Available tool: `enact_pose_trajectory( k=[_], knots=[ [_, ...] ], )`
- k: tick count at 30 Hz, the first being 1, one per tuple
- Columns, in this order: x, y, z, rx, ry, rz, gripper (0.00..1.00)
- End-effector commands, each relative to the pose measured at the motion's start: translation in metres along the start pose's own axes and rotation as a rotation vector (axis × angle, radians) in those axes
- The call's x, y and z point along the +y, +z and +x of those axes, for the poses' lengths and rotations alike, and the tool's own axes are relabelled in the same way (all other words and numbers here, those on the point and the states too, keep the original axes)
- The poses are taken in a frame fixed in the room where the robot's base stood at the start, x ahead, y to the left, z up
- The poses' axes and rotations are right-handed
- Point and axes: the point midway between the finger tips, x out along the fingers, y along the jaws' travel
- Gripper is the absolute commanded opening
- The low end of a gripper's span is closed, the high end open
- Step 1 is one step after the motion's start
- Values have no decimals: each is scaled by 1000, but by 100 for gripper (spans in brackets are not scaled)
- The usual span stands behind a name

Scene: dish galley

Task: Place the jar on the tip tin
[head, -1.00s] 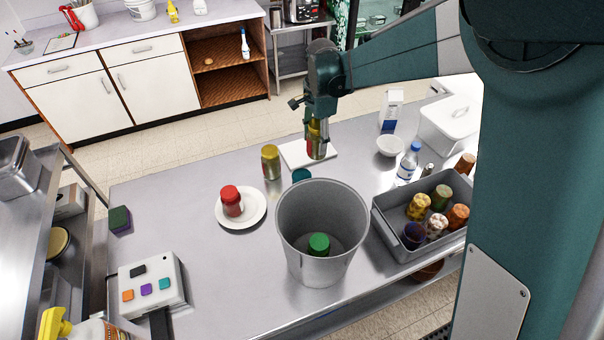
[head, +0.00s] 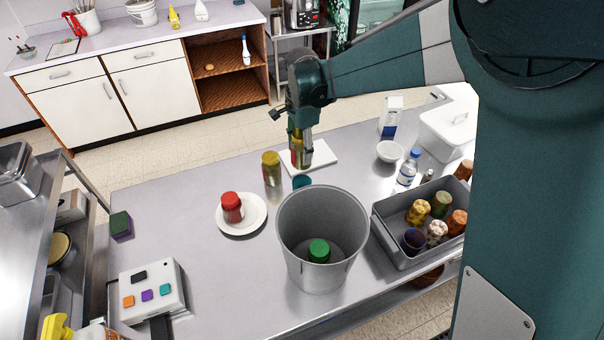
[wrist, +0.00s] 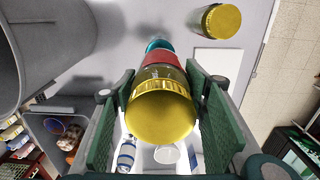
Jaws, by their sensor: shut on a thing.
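My gripper (head: 301,152) is shut on a gold-lidded jar (wrist: 162,108). In the head view the held jar is partly hidden by the fingers, above the front-left part of a white board. In the wrist view its gold lid faces the camera, with a red band at its far end. A small teal round thing (head: 302,181), perhaps the tip tin, stands just behind the grey bucket, partly hidden by it. In the wrist view the teal thing (wrist: 158,44) shows just beyond the held jar; I cannot tell whether they touch.
The tall grey bucket (head: 345,262) holds a green-lidded item. Another gold-lidded jar (head: 271,170) stands left of my gripper. A white plate (head: 247,230) holds a red-lidded jar. A grey crate (head: 388,238) of jars is at right. The table's left middle is clear.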

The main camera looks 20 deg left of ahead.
Motion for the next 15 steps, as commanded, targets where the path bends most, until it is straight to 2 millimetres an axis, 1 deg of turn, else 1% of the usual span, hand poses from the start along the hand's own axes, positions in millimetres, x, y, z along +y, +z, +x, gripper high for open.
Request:
enact_pose_trajectory(
  k=[9,15],
  knots=[
    [0,0,40,0,0,0,22],
    [0,0,52,0,0,0,22]
  ],
)
